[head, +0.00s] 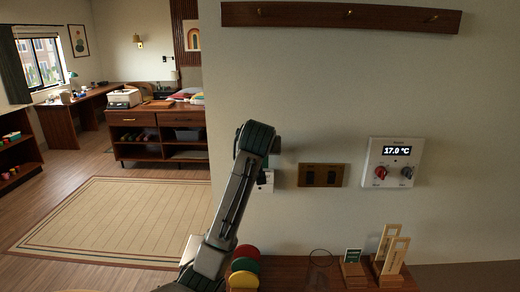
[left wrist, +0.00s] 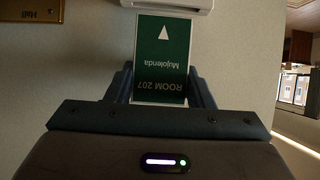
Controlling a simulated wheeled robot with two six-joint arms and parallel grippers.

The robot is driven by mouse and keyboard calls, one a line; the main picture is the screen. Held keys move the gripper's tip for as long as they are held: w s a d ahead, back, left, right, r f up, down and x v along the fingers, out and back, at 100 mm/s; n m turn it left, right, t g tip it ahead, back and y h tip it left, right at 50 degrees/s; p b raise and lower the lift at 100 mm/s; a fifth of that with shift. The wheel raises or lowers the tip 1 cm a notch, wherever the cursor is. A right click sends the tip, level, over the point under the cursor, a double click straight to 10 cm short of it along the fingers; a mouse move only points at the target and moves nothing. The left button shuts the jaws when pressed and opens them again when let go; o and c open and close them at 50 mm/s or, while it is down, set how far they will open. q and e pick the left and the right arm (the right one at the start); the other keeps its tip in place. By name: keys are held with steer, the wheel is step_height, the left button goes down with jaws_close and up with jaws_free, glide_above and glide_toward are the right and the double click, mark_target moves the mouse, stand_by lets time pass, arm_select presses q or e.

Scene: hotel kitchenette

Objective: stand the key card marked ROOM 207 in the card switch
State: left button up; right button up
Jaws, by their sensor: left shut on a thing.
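My left gripper (left wrist: 160,88) is shut on the green key card (left wrist: 162,58) marked ROOM 207, seen in the left wrist view. The card's lettering is upside down there, and its white arrow points at the white card switch (left wrist: 168,4) at the top edge. The card's far edge is right by the switch's edge; I cannot tell if it has entered the slot. In the head view, the switch (head: 266,183) is on the wall, partly hidden by my left arm. My right gripper is not in view.
A brass switch plate (head: 323,175) and a white thermostat (head: 392,162) are on the wall to the right. Below, the wooden counter (head: 300,273) carries coloured round things (head: 245,263), a small green-and-white card (head: 352,256) in a stand, and wooden tags (head: 393,250) in a holder.

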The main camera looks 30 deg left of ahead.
arm_select(q)
steer(key=shift+f+b, duration=0.65)
steer(key=shift+f, duration=0.3)
steer(key=shift+f+b, duration=0.45)
steer(key=shift+f, duration=0.7)
steer(key=o, duration=1.1)
